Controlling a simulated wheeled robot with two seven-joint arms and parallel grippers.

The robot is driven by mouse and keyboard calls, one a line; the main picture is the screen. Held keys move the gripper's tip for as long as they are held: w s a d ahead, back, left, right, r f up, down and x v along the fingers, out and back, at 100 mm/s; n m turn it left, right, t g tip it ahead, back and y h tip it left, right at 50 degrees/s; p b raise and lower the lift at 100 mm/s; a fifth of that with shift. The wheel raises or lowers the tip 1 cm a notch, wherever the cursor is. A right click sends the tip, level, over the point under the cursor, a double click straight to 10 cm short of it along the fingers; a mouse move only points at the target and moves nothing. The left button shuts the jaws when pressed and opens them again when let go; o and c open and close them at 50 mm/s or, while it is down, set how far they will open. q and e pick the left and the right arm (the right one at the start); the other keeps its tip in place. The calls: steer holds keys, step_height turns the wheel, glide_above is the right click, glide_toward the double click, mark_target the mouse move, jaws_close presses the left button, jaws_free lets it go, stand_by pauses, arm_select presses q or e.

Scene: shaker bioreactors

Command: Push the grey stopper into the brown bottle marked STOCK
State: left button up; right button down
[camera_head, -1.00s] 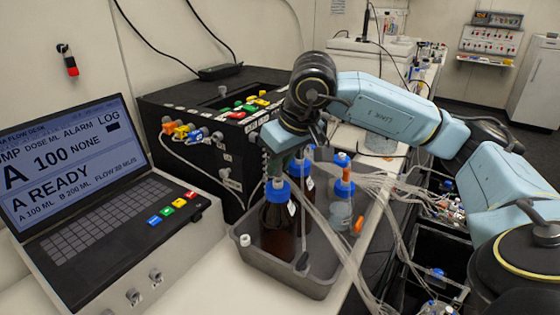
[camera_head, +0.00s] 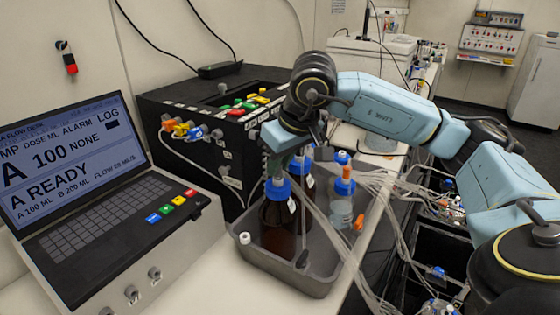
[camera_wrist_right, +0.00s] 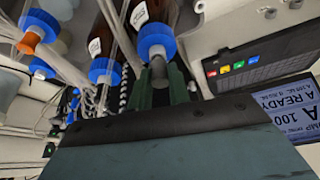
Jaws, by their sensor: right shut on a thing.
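My right gripper (camera_head: 277,167) points down over the front brown bottle (camera_head: 277,230), which stands upright in a grey tray (camera_head: 325,282). In the right wrist view its green fingers (camera_wrist_right: 160,86) are shut on the grey stopper (camera_wrist_right: 158,70). The stopper is at the opening of the bottle's blue collar (camera_wrist_right: 155,42), in line with the neck. How deep it sits cannot be told. The bottle carries a white label (camera_wrist_right: 139,14), but its writing is too small to read. My left gripper is not in view.
A second brown bottle (camera_head: 303,190) stands just behind, and a clear bottle (camera_head: 341,212) with tubing to the right. A small white cap (camera_head: 244,238) is at the tray's left rim. A laptop-like console (camera_head: 100,215) is at left, a black pump box (camera_head: 215,115) behind.

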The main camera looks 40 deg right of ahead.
steer(key=shift+f+b, duration=0.45)
steer(key=shift+f, duration=0.05)
steer(key=c, duration=1.2)
jaws_free()
steer(key=shift+c, duration=0.2)
steer(key=shift+r, duration=0.1)
steer(key=p+v, duration=0.1)
steer(key=v, duration=1.2)
steer(key=shift+r, duration=0.15)
